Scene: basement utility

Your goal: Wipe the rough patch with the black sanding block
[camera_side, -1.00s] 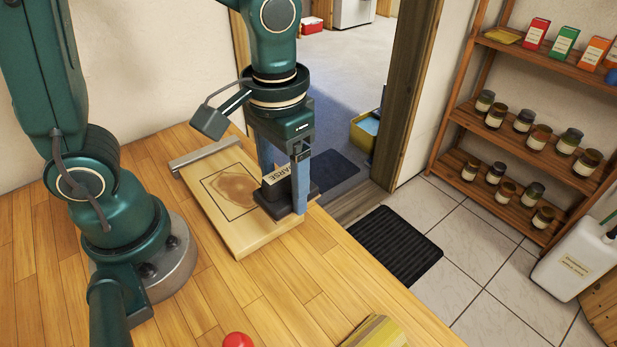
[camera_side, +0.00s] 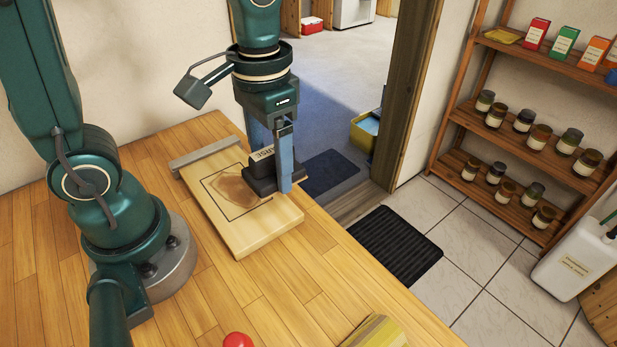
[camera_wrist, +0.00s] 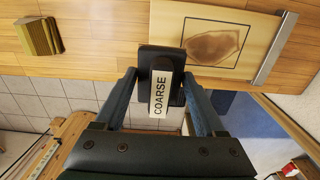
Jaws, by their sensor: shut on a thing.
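My gripper (camera_side: 270,160) is shut on the black sanding block (camera_side: 262,185), which carries a pale label reading COARSE. In the wrist view the block (camera_wrist: 147,68) sits between the two blue fingers of my gripper (camera_wrist: 160,85). The rough patch (camera_side: 236,188) is a brown stain inside a black outlined square on a pale wooden board (camera_side: 262,232). The block is at the right edge of the outline, beside the patch. In the wrist view the patch (camera_wrist: 212,46) lies to the right of the block. I cannot tell if the block touches the board.
A metal bar (camera_side: 204,156) lies along the board's far left end. A red knob (camera_side: 237,340) and a yellowish ridged block (camera_side: 376,332) are near the front of the wooden bench (camera_side: 215,290). The bench's right edge drops to a tiled floor with a black mat (camera_side: 396,246).

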